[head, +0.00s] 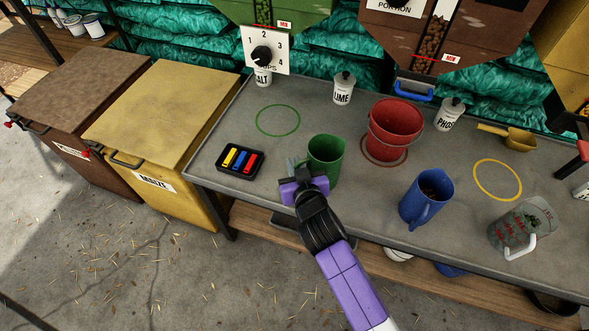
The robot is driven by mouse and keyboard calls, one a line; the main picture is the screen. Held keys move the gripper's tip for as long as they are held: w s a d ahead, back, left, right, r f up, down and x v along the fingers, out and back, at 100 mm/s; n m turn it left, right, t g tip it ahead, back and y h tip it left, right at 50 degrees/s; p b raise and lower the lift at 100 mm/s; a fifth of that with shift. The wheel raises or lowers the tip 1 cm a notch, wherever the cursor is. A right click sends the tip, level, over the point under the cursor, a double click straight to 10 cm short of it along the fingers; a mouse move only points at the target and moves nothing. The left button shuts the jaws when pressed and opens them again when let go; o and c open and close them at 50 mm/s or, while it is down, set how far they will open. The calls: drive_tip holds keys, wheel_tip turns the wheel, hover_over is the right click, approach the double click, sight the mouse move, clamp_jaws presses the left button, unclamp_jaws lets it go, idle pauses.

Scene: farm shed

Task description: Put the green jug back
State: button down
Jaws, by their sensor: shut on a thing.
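The green jug (325,158) is at the middle of the grey bench (240,196), upright, left of the red bucket. My gripper (298,172) is shut at the jug's near left side, where its handle would be; the fingers hide most of that part. I cannot tell whether the jug's base touches the bench or is slightly above it. A green ring outline (278,120) is marked on the bench, behind and left of the jug, and it is empty.
A black tray (241,174) with coloured pieces lies left of my gripper. A red bucket (395,128) stands in a red ring. A blue jug (427,196), clear jug (522,226) and empty yellow ring (497,180) are to the right. White canisters (343,90) line the back.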

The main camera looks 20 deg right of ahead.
drive_tip(key=shift+f, duration=1.15)
drive_tip(key=c, duration=1.5)
unclamp_jaws()
drive_tip(key=shift+s, duration=0.35)
drive_tip(key=v, duration=1.1)
drive_tip(key=shift+r+p, duration=0.3)
drive_tip(key=shift+p, duration=0.1)
drive_tip(key=shift+s, duration=0.1)
